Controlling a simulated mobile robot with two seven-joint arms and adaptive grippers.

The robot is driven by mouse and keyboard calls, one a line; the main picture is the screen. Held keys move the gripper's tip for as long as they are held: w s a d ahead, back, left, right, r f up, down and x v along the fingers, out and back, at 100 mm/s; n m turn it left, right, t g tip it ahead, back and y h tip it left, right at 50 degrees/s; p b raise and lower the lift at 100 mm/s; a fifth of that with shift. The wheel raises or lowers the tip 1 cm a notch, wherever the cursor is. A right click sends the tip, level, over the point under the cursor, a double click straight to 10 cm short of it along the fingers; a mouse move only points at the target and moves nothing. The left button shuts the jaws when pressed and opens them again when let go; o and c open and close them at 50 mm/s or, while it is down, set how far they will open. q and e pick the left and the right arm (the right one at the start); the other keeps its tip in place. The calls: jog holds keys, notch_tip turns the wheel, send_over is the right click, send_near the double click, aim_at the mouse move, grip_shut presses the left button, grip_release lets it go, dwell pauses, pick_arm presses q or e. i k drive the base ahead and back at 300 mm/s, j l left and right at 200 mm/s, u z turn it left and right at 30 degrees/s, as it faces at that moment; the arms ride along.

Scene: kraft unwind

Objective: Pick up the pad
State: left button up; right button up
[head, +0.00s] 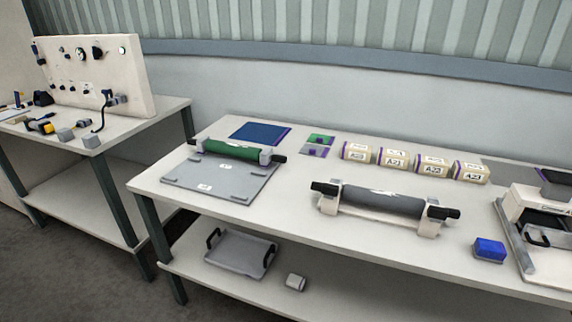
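I cannot tell for sure which thing is the pad. A small blue block (489,249) lies on the right part of the long table, in front of the grey roller. A flat dark blue sheet (260,132) with a purple edge lies at the table's back left, behind the green roller. Small green and purple flat pieces (318,144) lie to the right of that sheet. Neither of my grippers is in view.
The long table (270,240) bears a green roller (231,149) on a grey plate (218,178), a grey roller (382,201) in a cradle, several labelled blocks (394,160) and a machine (545,225) at right. A tray (240,252) lies on the lower shelf. A tool bench (150,115) stands left.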

aim_at(492, 251)
jog(key=z, duration=1.3)
